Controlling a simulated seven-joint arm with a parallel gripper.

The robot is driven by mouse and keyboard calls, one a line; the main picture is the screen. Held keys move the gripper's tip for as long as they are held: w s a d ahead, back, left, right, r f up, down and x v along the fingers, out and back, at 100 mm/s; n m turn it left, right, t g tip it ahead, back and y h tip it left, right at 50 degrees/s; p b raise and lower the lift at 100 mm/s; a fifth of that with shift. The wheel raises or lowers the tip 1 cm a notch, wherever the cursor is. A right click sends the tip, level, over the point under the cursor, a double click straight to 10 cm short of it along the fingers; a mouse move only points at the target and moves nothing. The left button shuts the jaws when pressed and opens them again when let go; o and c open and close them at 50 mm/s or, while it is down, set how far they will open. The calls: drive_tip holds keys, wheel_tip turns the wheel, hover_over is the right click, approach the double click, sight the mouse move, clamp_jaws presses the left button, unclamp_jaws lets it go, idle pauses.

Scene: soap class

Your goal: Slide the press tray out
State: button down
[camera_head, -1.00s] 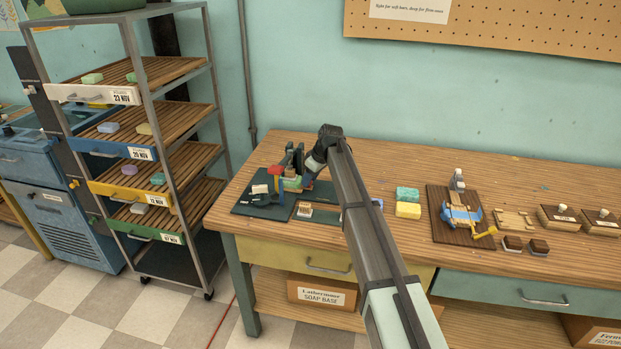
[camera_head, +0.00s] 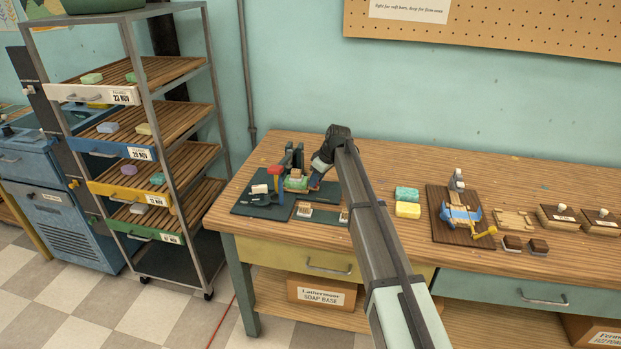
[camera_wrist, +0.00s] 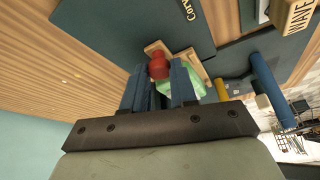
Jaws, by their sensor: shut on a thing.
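The press stands at the left of the bench, with dark upright posts (camera_head: 294,157) and a red-topped handle (camera_head: 276,170). Its small wooden tray (camera_wrist: 196,62) shows in the wrist view with a green soap bar (camera_wrist: 181,90) on it. The bar also shows in the head view (camera_head: 296,183). My gripper (camera_wrist: 160,78) has its blue fingers closed around the tray's red knob (camera_wrist: 158,65). In the head view my gripper (camera_head: 316,181) is just right of the green bar. The fingers hide part of the tray and bar in the wrist view.
A dark green mat (camera_head: 245,208) lies under the press, with a small board (camera_head: 322,216) in front. Green and yellow sponge-like bars (camera_head: 407,202) sit right of my arm. A brown board with a blue device (camera_head: 460,214) stands farther right. A drying rack (camera_head: 150,150) is left.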

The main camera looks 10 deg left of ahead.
drive_tip(key=d, duration=1)
drive_tip(key=c, duration=1.2)
unclamp_jaws()
drive_tip(key=shift+d, duration=0.2)
drive_tip(key=shift+a, duration=0.1)
drive_tip(key=shift+r, duration=0.55)
drive_tip(key=v, duration=1.3)
drive_tip(key=shift+f, duration=0.1)
